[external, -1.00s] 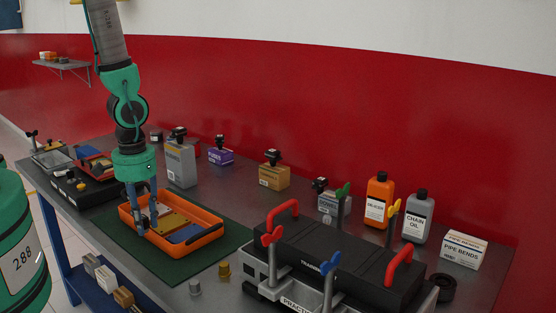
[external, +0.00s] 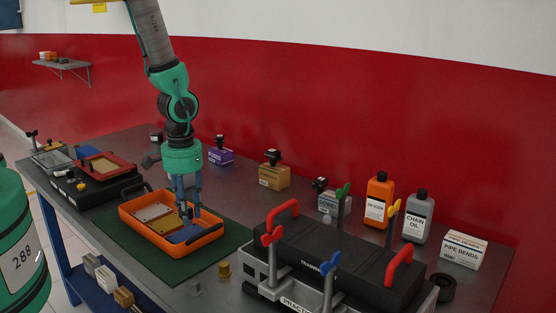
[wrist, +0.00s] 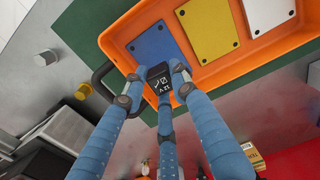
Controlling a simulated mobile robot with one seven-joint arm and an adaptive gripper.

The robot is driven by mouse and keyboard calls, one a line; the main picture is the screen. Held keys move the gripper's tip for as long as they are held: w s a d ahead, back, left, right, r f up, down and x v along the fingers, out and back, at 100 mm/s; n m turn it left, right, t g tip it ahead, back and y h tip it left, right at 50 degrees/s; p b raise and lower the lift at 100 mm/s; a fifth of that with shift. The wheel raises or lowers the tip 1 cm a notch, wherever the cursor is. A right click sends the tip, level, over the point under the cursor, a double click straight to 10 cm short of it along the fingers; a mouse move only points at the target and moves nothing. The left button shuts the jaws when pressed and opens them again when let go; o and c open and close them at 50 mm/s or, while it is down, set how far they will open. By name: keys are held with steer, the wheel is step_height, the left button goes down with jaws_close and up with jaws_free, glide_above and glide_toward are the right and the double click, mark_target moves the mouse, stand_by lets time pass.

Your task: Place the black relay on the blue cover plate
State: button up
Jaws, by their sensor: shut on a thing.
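An orange tray (external: 203,240) lies on a green mat and holds white, yellow and blue plates. The blue cover plate (external: 183,234) is at the tray's right end; in the wrist view (wrist: 152,44) it is the leftmost plate, with dark holes at its corners. My gripper (external: 189,214) points down over the blue plate end of the tray. In the wrist view my gripper (wrist: 155,77) is shut on the black relay (wrist: 160,84), which has white lettering. The relay appears at the blue plate's near edge; whether it touches the plate cannot be told.
The yellow plate (wrist: 196,30) and white plate (wrist: 268,12) lie beside the blue one. A black trainer with red handles (external: 330,250) stands to the right. Small silver (external: 194,288) and brass (external: 224,270) cylinders stand in front. Bottles and boxes line the back.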

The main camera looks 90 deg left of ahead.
steer(key=shift+f, duration=1.75)
steer(key=shift+f, duration=0.15)
steer(key=o, duration=1)
steer(key=shift+r, duration=6.15)
